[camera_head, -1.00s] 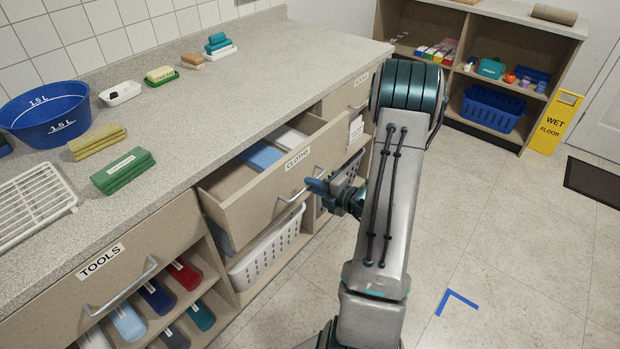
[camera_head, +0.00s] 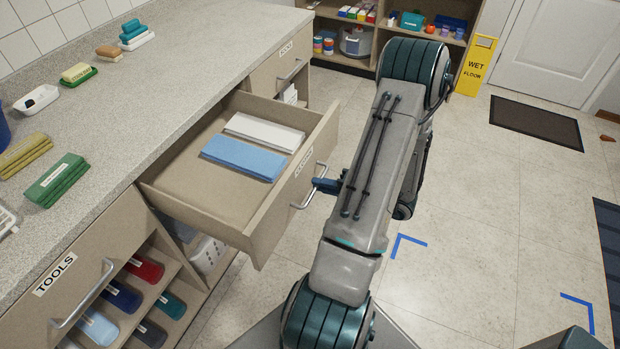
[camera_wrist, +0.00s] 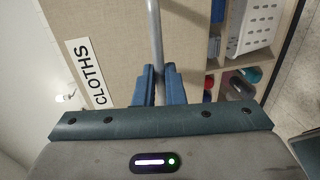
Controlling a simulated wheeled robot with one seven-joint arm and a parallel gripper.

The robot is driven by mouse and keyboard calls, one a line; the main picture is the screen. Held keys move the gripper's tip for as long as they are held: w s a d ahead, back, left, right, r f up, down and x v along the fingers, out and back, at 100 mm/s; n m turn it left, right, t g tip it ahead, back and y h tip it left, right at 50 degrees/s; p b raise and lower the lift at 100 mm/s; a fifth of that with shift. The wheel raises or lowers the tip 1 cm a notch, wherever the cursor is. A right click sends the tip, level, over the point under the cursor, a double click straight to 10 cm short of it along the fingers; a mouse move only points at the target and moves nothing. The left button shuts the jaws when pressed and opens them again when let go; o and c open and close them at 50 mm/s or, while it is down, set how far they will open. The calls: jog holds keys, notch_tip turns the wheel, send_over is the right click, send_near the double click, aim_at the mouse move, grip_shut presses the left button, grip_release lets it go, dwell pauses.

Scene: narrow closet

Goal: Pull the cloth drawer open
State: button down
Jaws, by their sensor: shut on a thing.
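The cloth drawer (camera_head: 205,205) is pulled well out from under the counter. A blue folded cloth (camera_head: 243,158) and a white folded cloth (camera_head: 264,132) lie flat inside it. Its front carries a CLOTHS label, clear in the wrist view (camera_wrist: 86,74), and a grey bar handle (camera_head: 309,199). My gripper (camera_head: 326,186) is at this handle, partly hidden by my arm in the head view. In the wrist view my gripper's blue fingers (camera_wrist: 158,84) are shut on the handle bar (camera_wrist: 155,35), one on each side.
A TOOLS drawer (camera_head: 75,280) is closed at the lower left, above shelves with several coloured items. Another closed drawer (camera_head: 285,70) is beyond. Sponges and a soap dish (camera_head: 36,99) stand on the counter. The floor to the right (camera_head: 470,190) is mostly clear, with blue corner marks.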

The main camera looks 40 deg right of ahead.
jog(key=shift+s+d, duration=0.1)
jog(key=shift+s, duration=0.15)
jog(key=c, duration=1.5)
grip_release()
jog(key=v, duration=1.3)
jog(key=shift+s+d, duration=0.25)
jog(key=shift+s, duration=0.1)
